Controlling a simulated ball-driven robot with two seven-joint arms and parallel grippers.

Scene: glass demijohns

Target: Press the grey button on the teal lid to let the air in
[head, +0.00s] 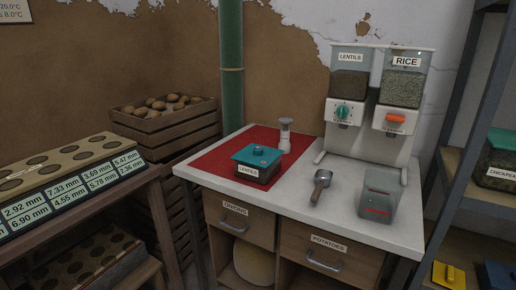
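A teal lid (246,154) sits on a small dark-filled box labelled LENTILS (256,174) on the red mat. A small round raised button (258,150) stands in the middle of the lid. It looks bluish here, and I cannot tell if it is grey or whether it is pressed in. Neither of my grippers is in the head view.
A silver pump-like piece (285,138) stands just behind the box. A two-bin dispenser (365,145) stands behind. A chickpeas box (498,172) is at far right.

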